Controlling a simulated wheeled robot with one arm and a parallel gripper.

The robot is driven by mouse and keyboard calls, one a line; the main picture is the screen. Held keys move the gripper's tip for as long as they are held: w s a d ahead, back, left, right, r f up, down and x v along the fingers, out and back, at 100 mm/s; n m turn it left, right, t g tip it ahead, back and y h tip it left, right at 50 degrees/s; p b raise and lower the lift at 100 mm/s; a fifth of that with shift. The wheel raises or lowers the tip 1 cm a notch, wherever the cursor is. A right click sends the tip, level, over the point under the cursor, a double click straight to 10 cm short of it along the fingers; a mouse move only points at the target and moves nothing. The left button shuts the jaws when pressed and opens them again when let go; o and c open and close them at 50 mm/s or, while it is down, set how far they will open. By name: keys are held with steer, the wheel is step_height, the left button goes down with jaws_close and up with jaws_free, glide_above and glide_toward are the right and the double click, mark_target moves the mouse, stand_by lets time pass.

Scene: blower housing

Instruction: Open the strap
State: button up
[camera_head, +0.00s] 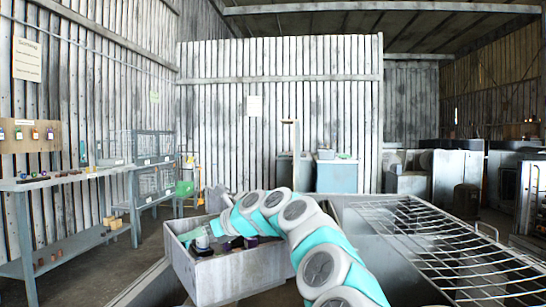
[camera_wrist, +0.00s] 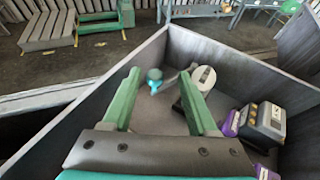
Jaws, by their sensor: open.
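My gripper (camera_wrist: 160,73) has two green fingers, spread apart with nothing between them. It points down into a grey open-topped bin (camera_wrist: 235,58), which also shows in the head view (camera_head: 230,278). A white rounded part (camera_wrist: 203,78) lies in the bin by the right fingertip, partly behind it. A small teal part (camera_wrist: 155,80) shows beyond the gap between the fingers. A dark grey and purple boxy unit (camera_wrist: 262,125) sits at the right of the bin. I cannot pick out a strap for certain in either view.
The bin walls rise around the gripper. A wire rack (camera_head: 440,240) stands right of my arm in the head view. A long workbench (camera_head: 75,178) with small items runs along the left wall. Some floor is open between the bench and the bin.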

steer(key=shift+d+f, duration=0.1)
steer(key=shift+d, duration=0.2)
steer(key=shift+v, duration=0.8)
steer(key=v, duration=0.6)
steer(key=shift+d+b, duration=0.15)
steer(key=shift+b, duration=0.25)
steer(key=w+d+r+n+t+h, duration=0.2)
steer(key=d+r+n+t+h, duration=0.2)
steer(key=d+r, duration=0.3)
steer(key=w+d+r+n+t+h, duration=0.3)
steer(key=d+r+n+t, duration=0.3)
steer(key=r, duration=0.4)
steer(key=shift+d+r+n+h+b, duration=0.35)
steer(key=shift+d+n, duration=0.35)
steer(key=shift+d, duration=0.35)
